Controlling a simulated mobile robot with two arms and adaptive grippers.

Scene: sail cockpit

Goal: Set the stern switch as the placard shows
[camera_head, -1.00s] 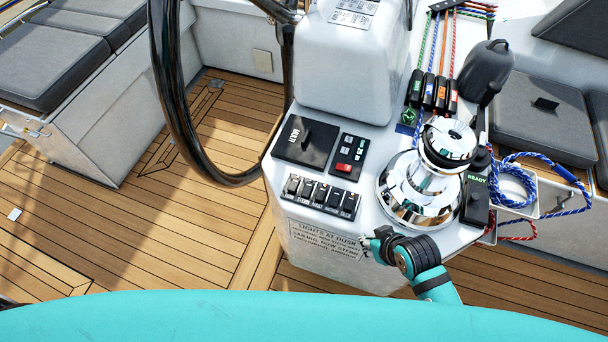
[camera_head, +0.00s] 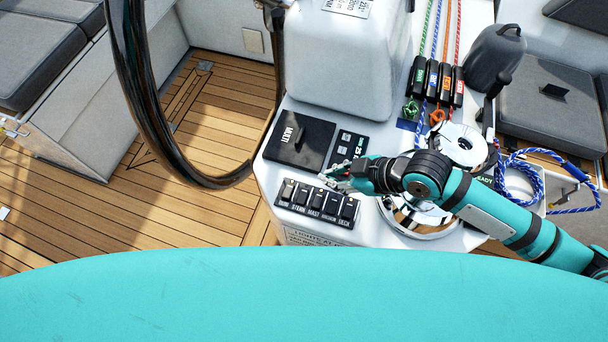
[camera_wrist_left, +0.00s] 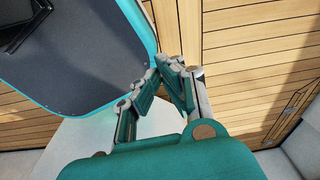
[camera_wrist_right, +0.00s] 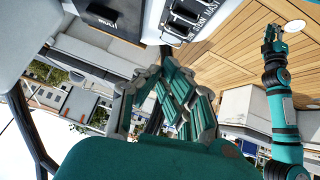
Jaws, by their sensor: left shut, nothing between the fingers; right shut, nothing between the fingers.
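In the head view the switch panel (camera_head: 316,203) is a dark row of several rockers on the white console. The stern switch (camera_head: 300,193) is second from the left; I cannot tell its position. The placard (camera_head: 312,239) is on the console's front face, its lower part hidden by my teal body. My right gripper (camera_head: 330,180) is shut and empty, just above the panel's back edge; I cannot tell whether it touches. The panel also shows in the right wrist view (camera_wrist_right: 190,16). My left gripper (camera_wrist_left: 166,66) is shut and empty over the deck, outside the head view.
A MULTI panel (camera_head: 300,139) and a small button panel (camera_head: 347,149) lie behind the switches. A chrome winch (camera_head: 416,216) stands right of them, partly covered by my right arm. The black steering wheel (camera_head: 143,80) is at the left. Teak deck (camera_head: 130,210) is clear.

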